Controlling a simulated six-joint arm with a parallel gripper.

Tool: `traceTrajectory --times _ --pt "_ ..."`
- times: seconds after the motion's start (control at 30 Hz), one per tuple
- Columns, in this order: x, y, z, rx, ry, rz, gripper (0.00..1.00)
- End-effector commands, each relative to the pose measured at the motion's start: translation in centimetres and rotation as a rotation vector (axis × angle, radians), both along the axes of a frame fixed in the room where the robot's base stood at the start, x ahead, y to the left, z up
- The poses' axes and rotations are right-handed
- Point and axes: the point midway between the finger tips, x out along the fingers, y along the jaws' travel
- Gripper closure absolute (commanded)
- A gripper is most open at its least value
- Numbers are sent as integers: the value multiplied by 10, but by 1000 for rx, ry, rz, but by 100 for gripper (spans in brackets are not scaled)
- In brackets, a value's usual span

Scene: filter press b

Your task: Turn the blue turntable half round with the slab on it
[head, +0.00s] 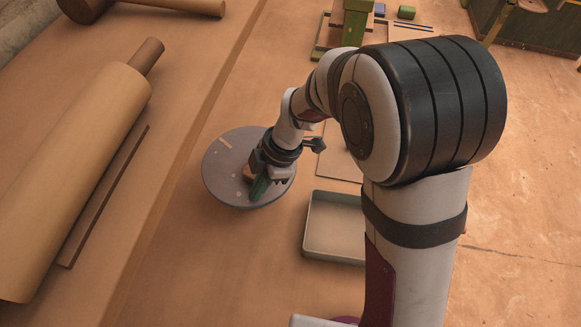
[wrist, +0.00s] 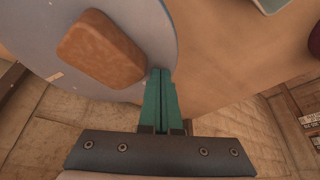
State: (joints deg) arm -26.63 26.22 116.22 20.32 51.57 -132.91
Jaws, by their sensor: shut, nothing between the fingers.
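The turntable (head: 222,170) is a round disc that looks grey-blue, lying on the wooden bench left of my arm. Its edge also shows in the wrist view (wrist: 160,30). The slab (wrist: 100,48) is an orange-brown block with rounded corners on the disc. In the head view it is mostly hidden by my gripper. My gripper (head: 258,190) has green fingers, pressed together and empty. In the wrist view the fingertips (wrist: 160,72) are at the disc's rim, to the right of the slab and apart from it. I cannot tell whether they touch the rim.
A shallow pale tray (head: 308,225) sits on the bench right of the turntable. A large tan roll (head: 75,170) and a dark flat strip (head: 105,195) lie on a raised board at left. A green stand (head: 350,30) is at the back. Bench in front of the disc is clear.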

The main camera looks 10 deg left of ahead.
Motion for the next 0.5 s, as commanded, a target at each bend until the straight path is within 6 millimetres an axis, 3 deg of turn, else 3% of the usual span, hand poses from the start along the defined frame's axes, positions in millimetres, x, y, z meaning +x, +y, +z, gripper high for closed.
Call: traceTrajectory --times 0.5 --pt "6 -8 0 0 0 0 100"
